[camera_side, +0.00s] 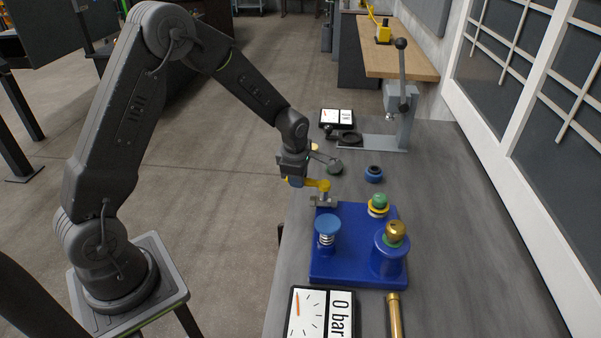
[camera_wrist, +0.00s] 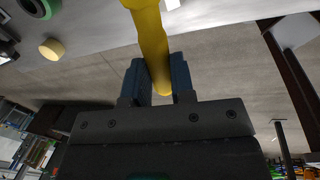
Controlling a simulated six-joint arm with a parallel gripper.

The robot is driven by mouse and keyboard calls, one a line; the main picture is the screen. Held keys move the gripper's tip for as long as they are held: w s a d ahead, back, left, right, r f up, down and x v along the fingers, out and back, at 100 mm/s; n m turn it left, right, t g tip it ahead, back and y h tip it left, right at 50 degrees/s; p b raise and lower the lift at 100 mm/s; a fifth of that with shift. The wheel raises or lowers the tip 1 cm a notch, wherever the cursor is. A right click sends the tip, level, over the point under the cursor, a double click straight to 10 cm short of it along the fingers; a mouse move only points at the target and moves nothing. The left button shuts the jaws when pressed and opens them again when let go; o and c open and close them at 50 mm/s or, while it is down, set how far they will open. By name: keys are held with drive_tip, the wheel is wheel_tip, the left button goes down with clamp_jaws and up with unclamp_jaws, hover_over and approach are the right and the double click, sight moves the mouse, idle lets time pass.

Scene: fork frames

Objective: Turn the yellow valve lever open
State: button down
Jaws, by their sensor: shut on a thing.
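The yellow valve lever (camera_side: 318,184) sticks out to the left from the valve at the back left corner of the blue block (camera_side: 353,262). My gripper (camera_side: 295,182) is at the lever's free end, at the table's left edge. In the wrist view the lever (camera_wrist: 150,40) runs down between the two blue-grey jaws of my gripper (camera_wrist: 158,82). The jaws are shut on the lever, one on each side. The valve body under the lever is small and partly hidden in the side view.
The blue block carries a blue knob (camera_side: 327,225), a green ball (camera_side: 379,201) and a brass cap (camera_side: 396,229). A 0 bar gauge display (camera_side: 318,312) and a brass tube (camera_side: 394,315) lie in front. A lever press (camera_side: 402,100) stands behind. The right side of the table is clear.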

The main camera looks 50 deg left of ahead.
drive_tip(key=shift+s+d+n, duration=0.4)
drive_tip(key=shift+s+n, duration=0.1)
drive_tip(key=shift+n, duration=0.4)
drive_tip(key=c, duration=1)
unclamp_jaws()
drive_tip(key=shift+o, duration=0.2)
wheel_tip(320, 180, up, 14)
drive_tip(key=s+d, duration=0.2)
drive_tip(key=shift+f, duration=0.2)
